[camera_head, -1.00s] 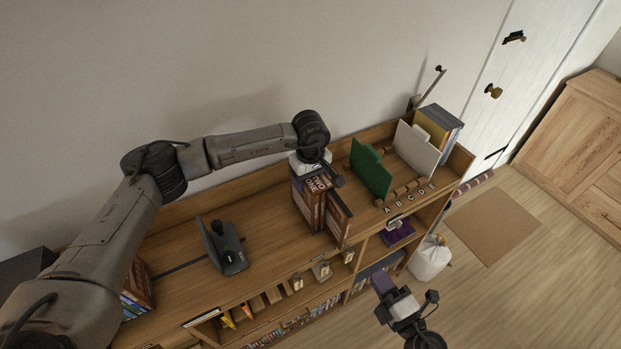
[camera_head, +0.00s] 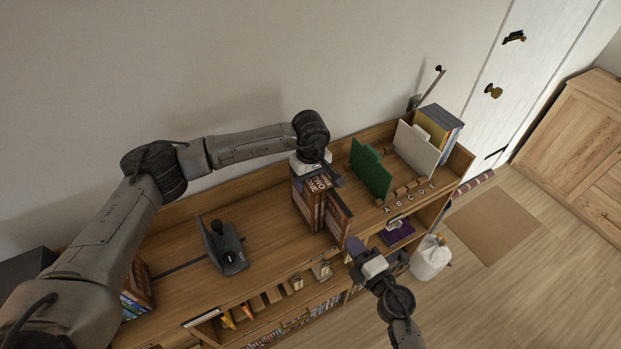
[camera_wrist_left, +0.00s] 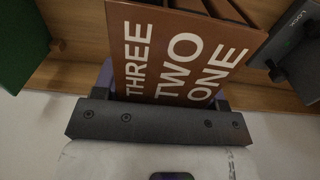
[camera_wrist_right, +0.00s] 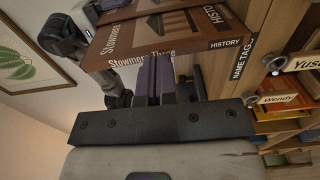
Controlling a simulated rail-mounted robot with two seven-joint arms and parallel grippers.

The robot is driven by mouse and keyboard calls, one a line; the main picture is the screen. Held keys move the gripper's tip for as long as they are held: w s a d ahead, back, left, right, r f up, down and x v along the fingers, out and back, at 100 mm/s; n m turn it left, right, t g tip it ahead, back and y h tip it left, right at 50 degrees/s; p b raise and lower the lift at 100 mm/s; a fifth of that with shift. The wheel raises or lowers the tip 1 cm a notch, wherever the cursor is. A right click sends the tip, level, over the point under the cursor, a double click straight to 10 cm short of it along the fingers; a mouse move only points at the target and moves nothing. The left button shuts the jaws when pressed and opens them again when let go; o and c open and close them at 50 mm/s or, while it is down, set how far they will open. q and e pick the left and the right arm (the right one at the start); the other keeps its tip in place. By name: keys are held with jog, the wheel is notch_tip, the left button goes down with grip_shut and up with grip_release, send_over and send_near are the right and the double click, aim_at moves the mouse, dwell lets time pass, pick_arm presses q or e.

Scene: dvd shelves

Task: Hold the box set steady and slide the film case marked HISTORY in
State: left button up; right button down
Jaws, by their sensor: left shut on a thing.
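The box set (camera_head: 311,199) stands upright on the shelf top. Its back, lettered THREE, TWO, ONE (camera_wrist_left: 182,55), fills the middle of the left wrist view. My left gripper (camera_head: 317,172) is shut on the box set at its wall-side end. The film case marked HISTORY (camera_wrist_right: 224,44) juts out of the front of the box set; it also shows in the head view (camera_head: 340,217). My right gripper (camera_head: 356,246) is in front of the case, and its purple fingertips look closed together and empty. In the right wrist view, the fingertips (camera_wrist_right: 155,77) are close to the case; contact is unclear.
A green divider (camera_head: 371,168) and a white divider (camera_head: 417,149) stand right of the box set, with letter tags A to E along the front edge. A dark stand (camera_head: 224,246) is on the left. Name-tagged shelves lie below. The shelf top between stand and box set is clear.

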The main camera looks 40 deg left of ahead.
aim_at(335, 219)
jog(key=shift+w+a, duration=0.25)
jog(key=shift+a, duration=0.4)
jog(key=shift+x, duration=4.3)
dwell(1.0)
jog(key=shift+s+d, duration=0.1)
jog(key=shift+d, duration=0.2)
jog(key=shift+v, duration=5.4)
